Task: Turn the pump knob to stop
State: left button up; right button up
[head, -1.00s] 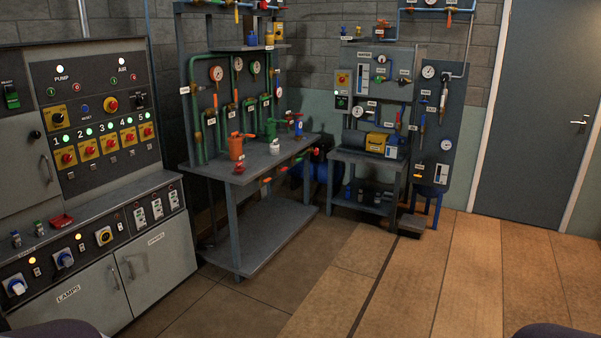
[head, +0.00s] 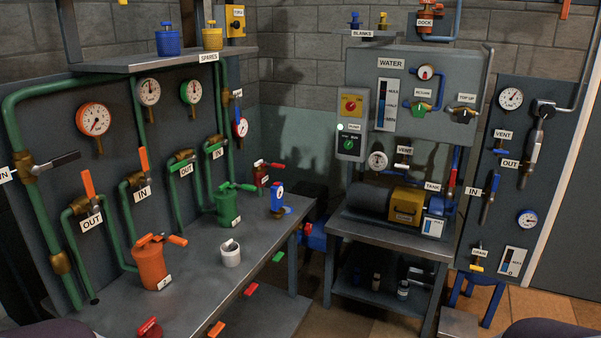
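The pump control box (head: 351,125) is a light grey box at the left edge of the grey water panel (head: 398,62). Its lower part carries a small round knob (head: 348,144) on a dark plate marked RUN, under a label that seems to read PUMP. A white lamp (head: 341,127) glows beside that label. The knob's exact pointing direction is too small to tell. A red rotary switch on a yellow plate (head: 351,105) sits above it. Neither of my grippers is in view.
A yellow and dark pump unit (head: 405,205) sits on a table (head: 390,238) below the water panel. A long bench (head: 200,290) with an orange can (head: 152,262) and a green can (head: 227,203) fills the left. Bare floor (head: 345,322) shows at the bottom.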

aim_at(348, 145)
jog(key=i+z, duration=0.15)
jog(key=i, duration=0.8)
jog(key=i+z, duration=0.15)
jog(key=i, duration=1.5)
jog(key=i+l, duration=0.15)
jog(key=i, duration=0.55)
